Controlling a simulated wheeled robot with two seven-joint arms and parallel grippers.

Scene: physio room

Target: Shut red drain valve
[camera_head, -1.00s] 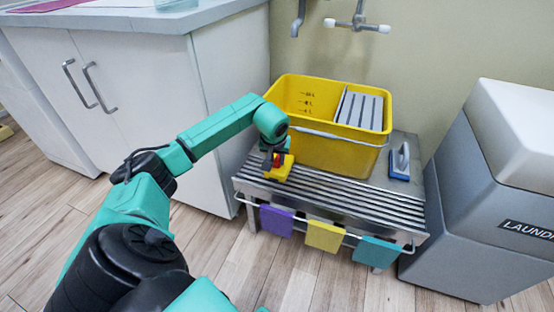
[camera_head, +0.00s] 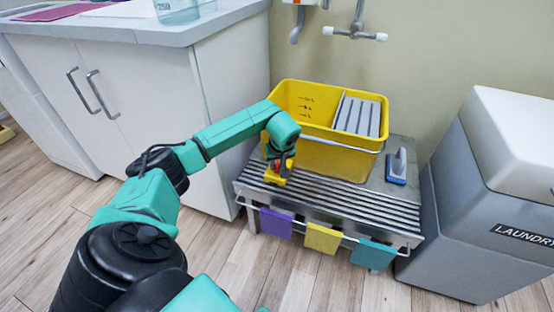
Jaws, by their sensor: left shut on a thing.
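The yellow bucket (camera_head: 335,155) stands on a slatted metal bench, with a grey wringer insert (camera_head: 358,115) at its right side. The red drain valve (camera_head: 276,167) shows as a small patch of red low at the bucket's front left corner, beside a yellow part (camera_head: 275,179). My left gripper (camera_head: 279,169) points down there and is shut at the red valve, hiding most of it. How far the valve is turned cannot be told. My right gripper is not in view.
The slatted bench (camera_head: 340,205) carries a blue-based scrubber (camera_head: 397,167) on the right. Purple (camera_head: 276,222), yellow (camera_head: 322,238) and teal (camera_head: 373,254) cloths hang on its front rail. A white cabinet (camera_head: 150,110) stands left, a grey laundry bin (camera_head: 480,215) right.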

